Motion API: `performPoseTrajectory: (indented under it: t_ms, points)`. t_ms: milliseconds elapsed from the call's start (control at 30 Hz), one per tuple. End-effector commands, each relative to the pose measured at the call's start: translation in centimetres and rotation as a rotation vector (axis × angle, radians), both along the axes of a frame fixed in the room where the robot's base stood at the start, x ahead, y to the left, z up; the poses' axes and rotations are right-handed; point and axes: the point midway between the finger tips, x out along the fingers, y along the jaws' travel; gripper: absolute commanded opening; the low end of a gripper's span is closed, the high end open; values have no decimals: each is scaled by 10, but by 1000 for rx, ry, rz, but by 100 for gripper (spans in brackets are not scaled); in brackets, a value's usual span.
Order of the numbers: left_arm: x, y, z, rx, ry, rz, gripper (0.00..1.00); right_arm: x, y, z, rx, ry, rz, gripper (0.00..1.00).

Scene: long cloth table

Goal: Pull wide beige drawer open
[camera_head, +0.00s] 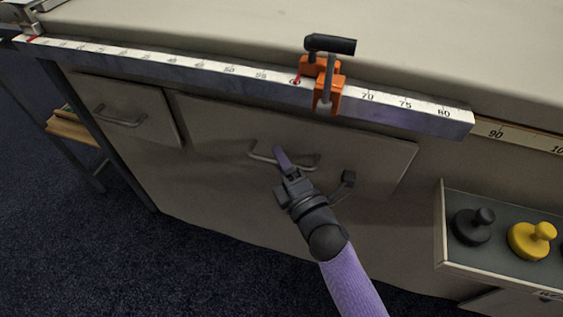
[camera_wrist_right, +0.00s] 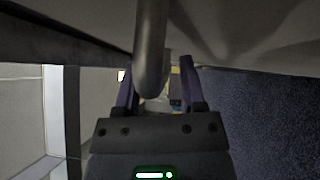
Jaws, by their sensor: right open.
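The wide beige drawer (camera_head: 225,135) is below the table edge in the head view, and its front looks about flush with the cabinet. Its metal bar handle (camera_head: 307,165) is near the middle of the front. My right gripper (camera_head: 281,158) reaches up to this handle from below right, overlapping its middle in the head view. In the right wrist view, my open right gripper (camera_wrist_right: 156,70) has a purple finger on either side of the grey handle bar (camera_wrist_right: 151,45). Whether either finger touches the bar cannot be told. My left gripper is not in view.
A narrower drawer (camera_head: 122,100) with its own handle is to the left. A ruler rail (camera_head: 200,70) with an orange clamp (camera_head: 321,83) runs above the drawers. An open tray-like drawer (camera_head: 495,262) at right holds black (camera_head: 472,227) and yellow (camera_head: 531,239) knobbed weights. Dark carpet lies below.

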Motion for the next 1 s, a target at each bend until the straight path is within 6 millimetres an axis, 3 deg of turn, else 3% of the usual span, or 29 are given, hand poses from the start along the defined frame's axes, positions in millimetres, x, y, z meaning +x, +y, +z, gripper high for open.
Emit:
performPoseTrajectory:
  t_ms: [133, 367, 1000]
  points:
    - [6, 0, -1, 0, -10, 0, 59, 0, 0, 0, 1, 0, 0, 50]
    - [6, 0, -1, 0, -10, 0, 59, 0, 0, 0, 1, 0, 0, 1]
    - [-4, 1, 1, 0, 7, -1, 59, -1, 0, 0, 0, 1, 0, 0]
